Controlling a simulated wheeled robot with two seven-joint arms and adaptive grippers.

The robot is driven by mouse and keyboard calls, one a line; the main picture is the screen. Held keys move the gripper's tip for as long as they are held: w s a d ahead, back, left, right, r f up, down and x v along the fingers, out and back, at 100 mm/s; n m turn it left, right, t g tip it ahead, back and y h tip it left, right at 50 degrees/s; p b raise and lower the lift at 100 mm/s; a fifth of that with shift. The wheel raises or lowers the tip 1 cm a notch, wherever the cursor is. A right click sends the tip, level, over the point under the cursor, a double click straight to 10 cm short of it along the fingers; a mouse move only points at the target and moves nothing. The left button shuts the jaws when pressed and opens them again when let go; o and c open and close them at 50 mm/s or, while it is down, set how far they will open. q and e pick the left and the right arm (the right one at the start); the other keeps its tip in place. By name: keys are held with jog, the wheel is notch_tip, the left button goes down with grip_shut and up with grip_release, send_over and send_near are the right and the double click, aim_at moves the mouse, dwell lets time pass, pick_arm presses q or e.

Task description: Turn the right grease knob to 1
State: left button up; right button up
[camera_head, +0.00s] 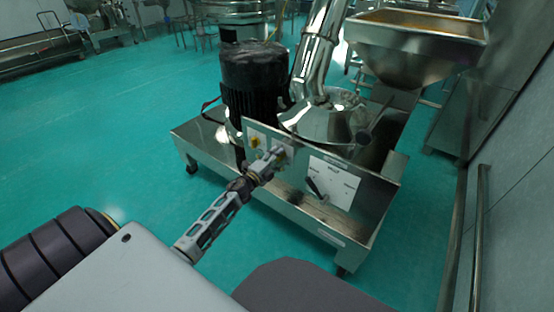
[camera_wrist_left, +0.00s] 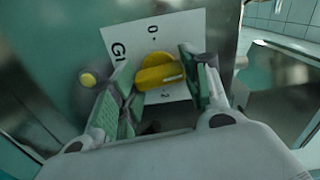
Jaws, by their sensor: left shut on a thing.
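My left gripper (camera_wrist_left: 165,88) is shut on this knob, with one green-padded finger at each side. In the head view my left gripper (camera_head: 274,158) reaches the control panel and mostly hides the knob. Another yellow knob (camera_head: 255,141) sits left of it; a yellow part also shows at the left in the wrist view (camera_wrist_left: 88,79). My right gripper is out of view.
The steel panel (camera_head: 372,188) also carries a white plate with a black lever (camera_head: 316,188). A black motor (camera_head: 254,80) stands behind the panel, and a steel hopper (camera_head: 415,55) stands at the back right. The green floor (camera_head: 90,140) is open at the left.

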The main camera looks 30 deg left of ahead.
pick_arm(q)
jog(key=shift+f+m, duration=0.1)
jog(key=shift+m, duration=0.4)
jog(key=o, duration=1)
jog(key=shift+s, duration=0.15)
jog(key=s, duration=0.7)
jog(key=s+a, duration=0.1)
jog(key=s, duration=0.3)
jog(key=shift+s, duration=0.35)
dwell(0.7)
